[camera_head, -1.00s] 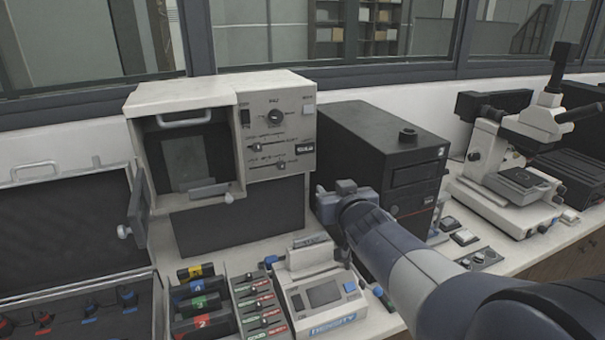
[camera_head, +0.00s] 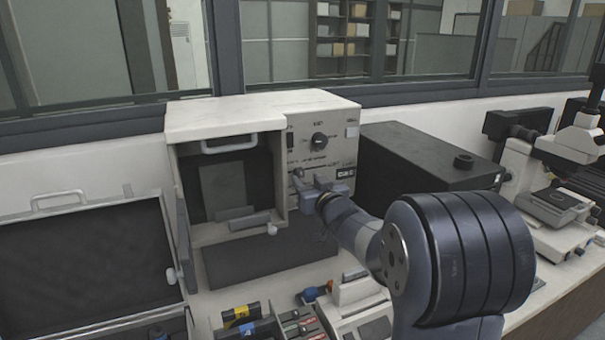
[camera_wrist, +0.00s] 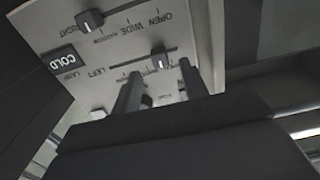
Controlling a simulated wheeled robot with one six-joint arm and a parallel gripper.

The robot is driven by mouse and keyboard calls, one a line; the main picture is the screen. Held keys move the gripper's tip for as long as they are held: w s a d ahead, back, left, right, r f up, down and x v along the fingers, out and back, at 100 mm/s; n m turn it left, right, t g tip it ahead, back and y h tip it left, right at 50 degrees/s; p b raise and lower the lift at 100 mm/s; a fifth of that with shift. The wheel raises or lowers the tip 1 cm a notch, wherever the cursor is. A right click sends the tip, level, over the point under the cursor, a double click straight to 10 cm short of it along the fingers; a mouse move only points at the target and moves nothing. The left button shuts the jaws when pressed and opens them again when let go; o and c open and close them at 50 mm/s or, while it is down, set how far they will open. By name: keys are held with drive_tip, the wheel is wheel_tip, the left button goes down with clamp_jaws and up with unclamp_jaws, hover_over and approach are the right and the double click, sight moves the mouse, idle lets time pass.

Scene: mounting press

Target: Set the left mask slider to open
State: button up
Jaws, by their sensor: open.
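The left mask slider shows upside down in the wrist view: a dark track marked LEFT with a pale-tipped knob (camera_wrist: 160,61). The knob is toward the right end of its track there, beside small lettering that looks like NARROW. My gripper (camera_wrist: 158,86) is open, its two dark fingers straddling the knob's line from below. Whether they touch it I cannot tell. In the head view my gripper (camera_head: 312,184) is at the lower part of the control panel (camera_head: 338,145) and hides part of the sliders.
The right slider's knob (camera_wrist: 90,20) is at the top left of the wrist view, near a COLD lamp (camera_wrist: 62,58). The press housing (camera_head: 235,118) has an open chamber left of the panel. A black box (camera_head: 425,160) stands close on the right.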

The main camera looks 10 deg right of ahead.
sight(301, 174)
drive_tip(key=shift+w+a+p, duration=0.15)
drive_tip(key=shift+w+a, duration=0.05)
drive_tip(key=shift+w, duration=0.7)
drive_tip(key=shift+w+a+p, duration=0.15)
drive_tip(key=shift+w+a, duration=0.05)
drive_tip(key=shift+w, duration=0.65)
clamp_jaws()
